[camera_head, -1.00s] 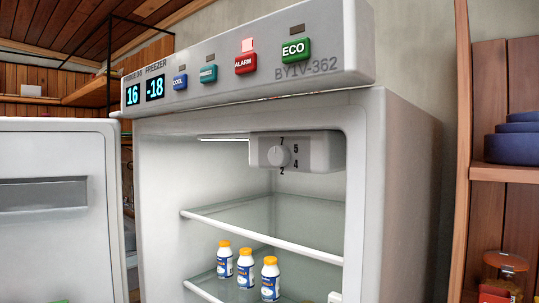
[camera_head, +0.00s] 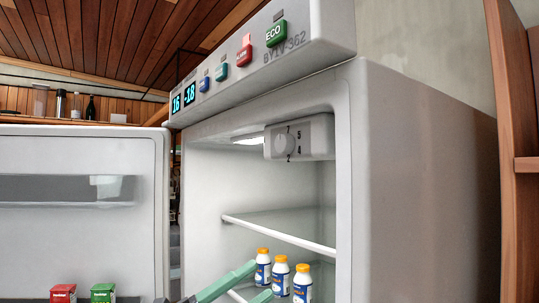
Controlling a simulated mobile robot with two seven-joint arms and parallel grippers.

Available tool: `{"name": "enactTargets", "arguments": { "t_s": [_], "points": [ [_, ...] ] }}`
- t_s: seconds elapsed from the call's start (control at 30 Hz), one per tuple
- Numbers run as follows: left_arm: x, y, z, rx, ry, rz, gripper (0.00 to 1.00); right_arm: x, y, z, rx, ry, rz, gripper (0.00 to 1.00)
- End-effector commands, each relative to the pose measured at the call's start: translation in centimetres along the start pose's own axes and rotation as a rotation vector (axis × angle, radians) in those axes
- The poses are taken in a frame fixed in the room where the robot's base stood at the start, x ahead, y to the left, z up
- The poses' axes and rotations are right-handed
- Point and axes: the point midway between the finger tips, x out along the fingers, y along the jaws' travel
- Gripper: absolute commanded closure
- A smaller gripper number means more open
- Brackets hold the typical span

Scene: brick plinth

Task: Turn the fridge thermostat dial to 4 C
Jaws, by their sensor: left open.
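The fridge stands open, with its thermostat box (camera_head: 317,137) at the upper inside. A round pale dial (camera_head: 285,142) sits at the left of the box, with the numbers 7, 5, 4 and 2 around it. The dial's pointer mark is too small to read. The control panel display (camera_head: 183,98) reads 16 and -18. My left gripper (camera_head: 259,282) comes in at the bottom with two green fingers apart. It is empty, below the dial and in front of the lower shelf. My right gripper is not in view.
Several small white bottles with orange caps (camera_head: 281,278) stand on the lower shelf near my left fingers. A glass shelf (camera_head: 285,232) lies between gripper and dial. The open door (camera_head: 80,240) stands at left, holding red and green boxes (camera_head: 103,292).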

Motion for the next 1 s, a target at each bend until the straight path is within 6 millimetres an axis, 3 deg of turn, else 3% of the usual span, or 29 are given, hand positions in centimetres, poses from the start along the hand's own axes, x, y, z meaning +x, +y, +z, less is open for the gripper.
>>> {"name": "enactTargets", "arguments": {
  "t_s": [0.1, 0.3, 0.47, 0.7, 0.87, 1.0],
  "points": [
    [2.0, -4.0, -1.3, 0.235, 0.134, 0.039, 0.35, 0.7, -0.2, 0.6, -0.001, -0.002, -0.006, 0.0],
    [3.7, -9.7, -3.0, 0.615, 0.292, 0.148, 0.35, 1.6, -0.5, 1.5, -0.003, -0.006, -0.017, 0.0],
    [3.7, -14.5, -3.6, 0.913, 0.349, 0.264, 0.35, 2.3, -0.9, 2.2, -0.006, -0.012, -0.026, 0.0],
    [2.2, -21.7, -3.6, 1.262, 0.321, 0.439, 0.35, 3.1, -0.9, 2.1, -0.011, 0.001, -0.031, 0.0],
    [1.3, -24.8, -3.6, 1.378, 0.283, 0.507, 0.35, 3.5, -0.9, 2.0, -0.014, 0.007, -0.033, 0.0],
    [1.2, -25.7, -3.5, 1.41, 0.269, 0.53, 0.35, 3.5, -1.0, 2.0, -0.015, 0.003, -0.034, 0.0]
  ]
}}
